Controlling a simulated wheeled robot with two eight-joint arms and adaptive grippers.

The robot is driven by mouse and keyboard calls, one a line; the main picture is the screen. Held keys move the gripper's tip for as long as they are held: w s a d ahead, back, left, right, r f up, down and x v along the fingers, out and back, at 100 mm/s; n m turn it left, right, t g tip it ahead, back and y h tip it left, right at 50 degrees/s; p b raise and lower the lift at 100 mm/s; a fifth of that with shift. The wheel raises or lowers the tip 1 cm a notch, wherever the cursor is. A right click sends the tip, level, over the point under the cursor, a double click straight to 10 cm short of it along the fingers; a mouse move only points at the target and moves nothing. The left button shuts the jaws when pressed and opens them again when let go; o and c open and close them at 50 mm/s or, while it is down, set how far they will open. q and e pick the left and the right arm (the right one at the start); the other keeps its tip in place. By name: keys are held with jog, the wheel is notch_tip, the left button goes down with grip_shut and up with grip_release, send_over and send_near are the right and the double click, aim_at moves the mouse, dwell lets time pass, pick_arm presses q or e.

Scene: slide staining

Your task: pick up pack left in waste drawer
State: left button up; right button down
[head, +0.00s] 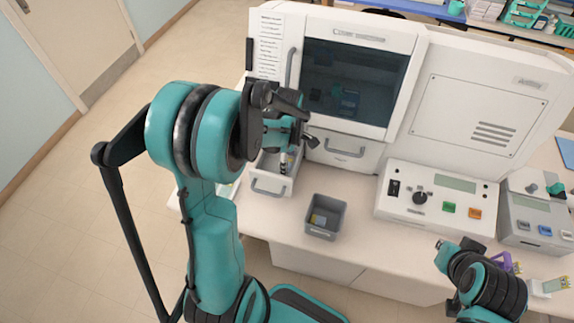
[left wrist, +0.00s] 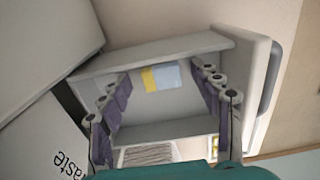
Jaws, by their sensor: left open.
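The waste drawer (head: 268,184) is pulled out at the left end of the white machine. In the left wrist view the drawer (left wrist: 185,129) shows from above, with a small blue and yellow pack (left wrist: 161,77) lying inside near one wall. My left gripper (head: 290,143) is over the drawer, pointing down. In the left wrist view its purple-padded fingers (left wrist: 163,88) are spread wide on either side of the pack, with nothing held. My right gripper (head: 450,250) is at the lower right in the head view, and its jaws cannot be made out.
A grey bin (head: 325,217) with a blue and yellow item inside stands right of the drawer on the counter. A control box (head: 437,197) with knob and buttons stands further right. The machine front with its dark window (head: 352,85) rises behind. Counter between bin and control box is clear.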

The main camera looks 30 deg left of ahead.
pick_arm(q)
jog(key=shift+s, duration=0.1)
jog(key=shift+c, duration=1.3)
jog(key=c, duration=0.9)
jog(key=shift+c, duration=0.2)
